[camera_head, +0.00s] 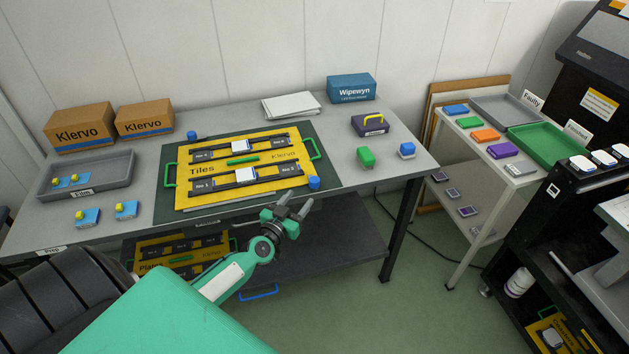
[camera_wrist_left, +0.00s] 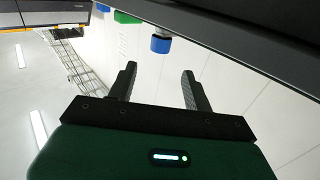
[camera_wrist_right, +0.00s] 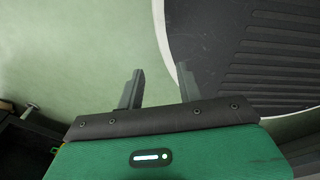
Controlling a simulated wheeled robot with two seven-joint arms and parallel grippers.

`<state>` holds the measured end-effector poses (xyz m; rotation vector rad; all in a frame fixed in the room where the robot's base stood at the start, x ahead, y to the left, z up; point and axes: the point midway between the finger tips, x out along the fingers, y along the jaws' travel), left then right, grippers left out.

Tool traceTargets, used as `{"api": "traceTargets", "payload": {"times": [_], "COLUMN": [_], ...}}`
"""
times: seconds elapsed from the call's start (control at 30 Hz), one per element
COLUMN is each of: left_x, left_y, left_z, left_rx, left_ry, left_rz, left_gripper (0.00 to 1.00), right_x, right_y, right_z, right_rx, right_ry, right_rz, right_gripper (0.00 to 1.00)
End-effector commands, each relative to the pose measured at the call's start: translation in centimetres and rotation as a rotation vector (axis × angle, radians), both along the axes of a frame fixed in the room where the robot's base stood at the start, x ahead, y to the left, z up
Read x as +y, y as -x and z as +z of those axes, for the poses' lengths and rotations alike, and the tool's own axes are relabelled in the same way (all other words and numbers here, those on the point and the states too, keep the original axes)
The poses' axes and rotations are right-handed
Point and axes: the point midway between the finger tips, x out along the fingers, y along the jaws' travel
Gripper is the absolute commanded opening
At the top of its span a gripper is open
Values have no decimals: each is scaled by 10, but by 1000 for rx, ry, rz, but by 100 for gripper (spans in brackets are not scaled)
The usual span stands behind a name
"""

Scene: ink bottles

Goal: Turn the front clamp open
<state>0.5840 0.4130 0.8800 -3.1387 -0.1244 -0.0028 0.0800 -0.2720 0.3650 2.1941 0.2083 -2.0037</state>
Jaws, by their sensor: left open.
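A yellow plate marked "Tiles" (camera_head: 245,185) lies on a dark green mat on the table, with two black rails across it. A blue knob (camera_head: 314,183) stands at its front right corner; I take it as the front clamp. A similar blue knob (camera_head: 191,135) stands at the back left. My left gripper (camera_head: 294,204) is open and empty in front of the table, a little short of the front knob. In the left wrist view a blue knob (camera_wrist_left: 160,44) shows beyond the open fingers, apart from them. My right gripper (camera_wrist_right: 161,68) is open and empty over the floor.
The table's front edge (camera_head: 350,187) lies close to my left gripper. A green block (camera_head: 366,157), a blue block (camera_head: 407,150) and a purple box (camera_head: 370,125) stand right of the mat. A grey tray (camera_head: 117,161) is at the left. A lower shelf (camera_head: 330,247) lies under the table.

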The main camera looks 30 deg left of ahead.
Motion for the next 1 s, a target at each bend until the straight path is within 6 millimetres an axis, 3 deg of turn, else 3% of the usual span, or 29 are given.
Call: {"api": "traceTargets", "payload": {"times": [0.5,0.7,1.0], "left_x": [6,8,8], "left_y": [-82,-99,-104], "left_z": [-1,-1,-1], "left_rx": [0,1,2], "left_ry": [0,1,1], "left_rz": [0,0,0], "left_gripper": [51,51,51], "right_x": [19,16,8], "right_y": [1,0,0], "right_z": [-9,-13,-13], "right_rx": [1,1,1], "right_ry": [-20,-17,-8], "right_rz": [1,3,2], "right_gripper": [36,36,36]}}
